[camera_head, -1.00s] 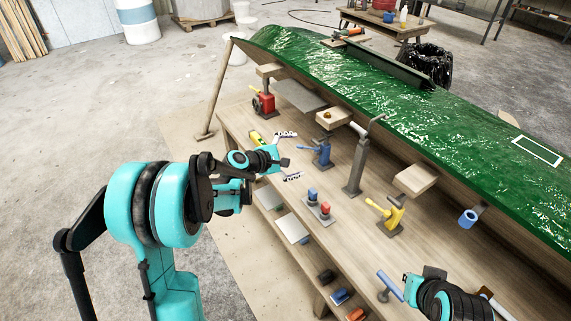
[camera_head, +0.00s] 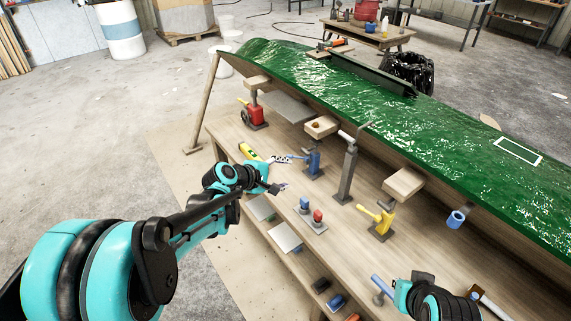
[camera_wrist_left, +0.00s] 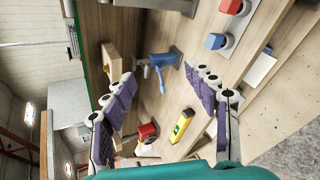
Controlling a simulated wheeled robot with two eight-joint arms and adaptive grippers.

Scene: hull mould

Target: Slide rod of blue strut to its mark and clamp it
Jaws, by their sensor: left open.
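The blue strut (camera_head: 313,163) stands on the bench, with its lever reaching left. It also shows in the left wrist view (camera_wrist_left: 162,62), with its grey rod on the left side. A wooden pad (camera_head: 320,127) with a round brass-coloured spot is under the hull near it. My left gripper (camera_head: 282,174) is open and empty, just left of the strut; in the wrist view its purple-padded fingers (camera_wrist_left: 159,82) are spread, with the strut beyond them. My right gripper (camera_head: 405,290) is at the lower right by a blue-handled tool (camera_head: 384,285); its fingers cannot be made out.
The green hull (camera_head: 400,125) hangs over the bench (camera_head: 290,215). A red jack (camera_head: 254,112), a grey post (camera_head: 347,175) and a yellow strut (camera_head: 380,217) stand around the blue strut. A yellow level (camera_head: 249,151) and a blue-and-red pair (camera_head: 311,212) lie close to my left gripper.

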